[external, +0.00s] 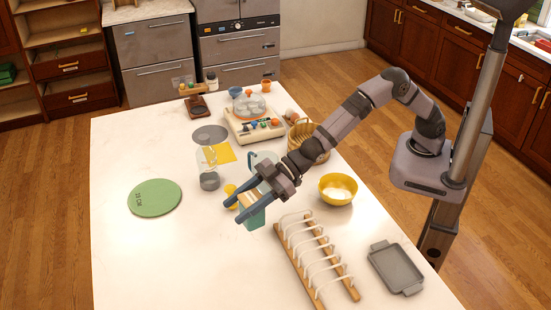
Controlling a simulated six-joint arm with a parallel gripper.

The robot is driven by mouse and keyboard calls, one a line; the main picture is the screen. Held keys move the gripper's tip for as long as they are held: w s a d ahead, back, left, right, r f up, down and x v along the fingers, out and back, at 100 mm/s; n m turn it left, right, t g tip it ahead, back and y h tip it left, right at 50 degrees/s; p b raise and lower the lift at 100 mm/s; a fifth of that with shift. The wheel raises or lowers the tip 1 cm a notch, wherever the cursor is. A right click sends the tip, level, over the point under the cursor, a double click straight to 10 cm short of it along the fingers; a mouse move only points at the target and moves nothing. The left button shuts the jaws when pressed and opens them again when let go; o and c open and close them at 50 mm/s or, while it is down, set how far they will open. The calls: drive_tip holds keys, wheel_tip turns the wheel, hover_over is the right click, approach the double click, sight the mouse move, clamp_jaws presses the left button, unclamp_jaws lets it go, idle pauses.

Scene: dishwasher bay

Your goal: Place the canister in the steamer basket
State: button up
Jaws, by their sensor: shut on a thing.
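The canister (256,219), teal with a pale top, is between the fingers of my gripper (240,205). My gripper is shut on it, and the fingers hide part of its upper side. I cannot tell from this view whether its bottom touches the table. The steamer basket (322,150), round and woven in tan with a handle, stands farther back and to the right. My forearm crosses in front of it and hides part of its near left side and inside.
A yellow bowl (338,189), a white-pegged wooden rack (317,262) and a grey tray (396,268) lie to the right. A green disc (155,197) lies farther left. The front-left table is clear.

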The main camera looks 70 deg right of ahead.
drive_tip(key=shift+r, duration=0.8)
drive_tip(key=shift+w, duration=0.1)
